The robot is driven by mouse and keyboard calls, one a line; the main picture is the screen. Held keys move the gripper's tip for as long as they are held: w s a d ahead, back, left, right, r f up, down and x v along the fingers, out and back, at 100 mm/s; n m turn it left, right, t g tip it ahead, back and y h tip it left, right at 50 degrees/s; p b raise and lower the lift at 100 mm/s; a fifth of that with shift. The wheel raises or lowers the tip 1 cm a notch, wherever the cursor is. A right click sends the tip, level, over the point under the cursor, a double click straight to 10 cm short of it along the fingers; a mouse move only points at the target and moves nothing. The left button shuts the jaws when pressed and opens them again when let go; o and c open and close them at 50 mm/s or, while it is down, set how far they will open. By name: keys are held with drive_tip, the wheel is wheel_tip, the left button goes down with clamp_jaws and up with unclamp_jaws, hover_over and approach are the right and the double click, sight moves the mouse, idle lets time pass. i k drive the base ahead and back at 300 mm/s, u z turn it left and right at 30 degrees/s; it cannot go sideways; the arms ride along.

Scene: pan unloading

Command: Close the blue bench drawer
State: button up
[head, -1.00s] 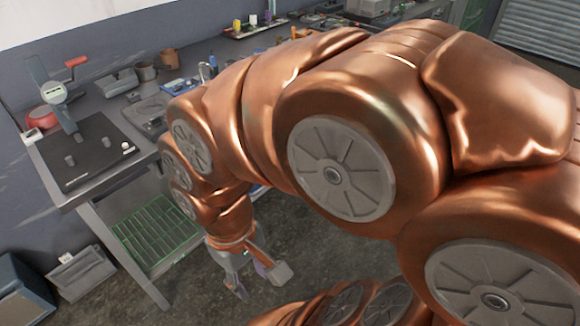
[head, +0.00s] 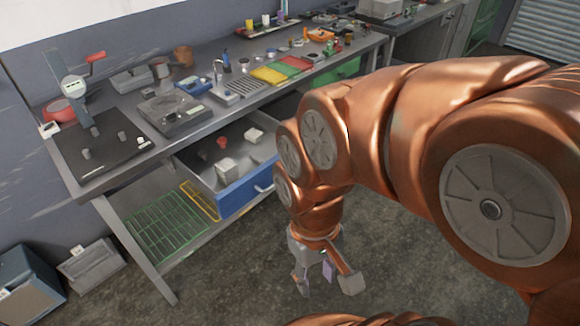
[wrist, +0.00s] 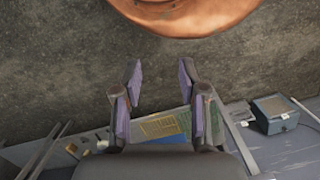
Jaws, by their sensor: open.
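The blue bench drawer (head: 247,193) is pulled out from under the workbench in the head view. The gripper points downward and is open and empty. In the wrist view the two fingers (wrist: 160,85) stand apart, with a blue patch and the green rack showing small beyond them.
The workbench top (head: 215,108) holds a dark plate with a gauge stand (head: 75,95), a scale and coloured trays (head: 285,70). A green wire rack (head: 165,225) sits on the lower shelf. Boxes (head: 92,262) stand on the floor at left. Floor before the drawer is clear.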

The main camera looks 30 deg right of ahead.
sight(255, 179)
drive_tip(key=u, duration=1.45)
drive_tip(key=i, duration=0.55)
drive_tip(key=z, duration=1.9)
